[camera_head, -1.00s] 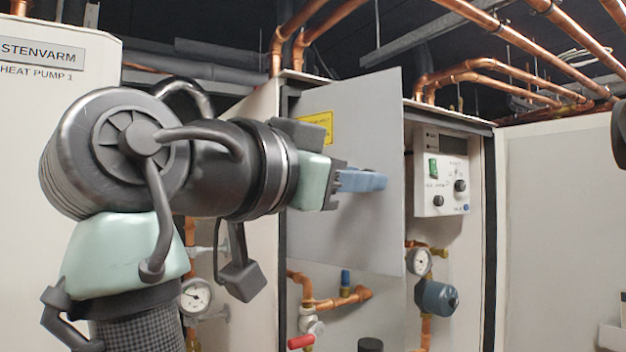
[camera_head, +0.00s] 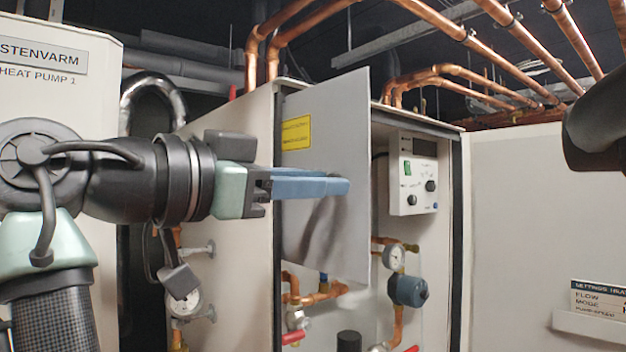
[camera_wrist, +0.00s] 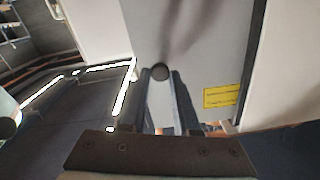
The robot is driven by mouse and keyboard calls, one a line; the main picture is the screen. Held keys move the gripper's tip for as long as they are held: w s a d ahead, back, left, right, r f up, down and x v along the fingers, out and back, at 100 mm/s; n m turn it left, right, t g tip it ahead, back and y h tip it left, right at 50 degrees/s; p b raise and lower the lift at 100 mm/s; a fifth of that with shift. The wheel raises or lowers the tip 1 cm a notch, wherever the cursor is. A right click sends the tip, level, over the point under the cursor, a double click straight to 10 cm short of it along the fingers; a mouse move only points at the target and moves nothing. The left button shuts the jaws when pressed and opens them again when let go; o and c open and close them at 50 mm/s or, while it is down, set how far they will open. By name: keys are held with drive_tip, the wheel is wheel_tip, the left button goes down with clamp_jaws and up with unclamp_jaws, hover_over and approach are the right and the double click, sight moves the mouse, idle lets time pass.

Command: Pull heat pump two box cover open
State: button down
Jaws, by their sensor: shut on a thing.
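The grey box cover (camera_head: 335,115) with a yellow sticker stands ajar on the white cabinet (camera_head: 235,180) right of heat pump 1. It is turned at an angle, with the cabinet's inside showing to its right. In the wrist view, the cover (camera_wrist: 205,40) fills the upper middle. My gripper (camera_head: 345,187) reaches across its face from the left with blue fingers. In the wrist view, the fingers are on either side of a small dark round knob (camera_wrist: 160,71) on the cover. My gripper is shut on this knob. The knob is hidden in the head view.
A control unit (camera_head: 413,175), a gauge (camera_head: 394,257) and a blue pump (camera_head: 408,290) are inside the cabinet. Copper pipes (camera_head: 450,72) run overhead. Heat pump 1 (camera_head: 75,115) stands at left. A pale panel (camera_head: 540,200) with a settings sign (camera_head: 598,298) is at right.

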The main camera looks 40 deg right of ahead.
drive_tip(key=shift+d+f, duration=0.1)
drive_tip(key=shift+f, duration=0.15)
drive_tip(key=c, duration=0.6)
unclamp_jaws()
drive_tip(key=shift+w+d, duration=0.1)
drive_tip(key=shift+d, duration=0.05)
drive_tip(key=shift+c, duration=0.2)
drive_tip(key=shift+r, duration=0.1)
drive_tip(key=s+a+b, duration=0.1)
drive_tip(key=a+b, duration=0.5)
drive_tip(key=a, duration=0.7)
drive_tip(key=shift+s, duration=0.2)
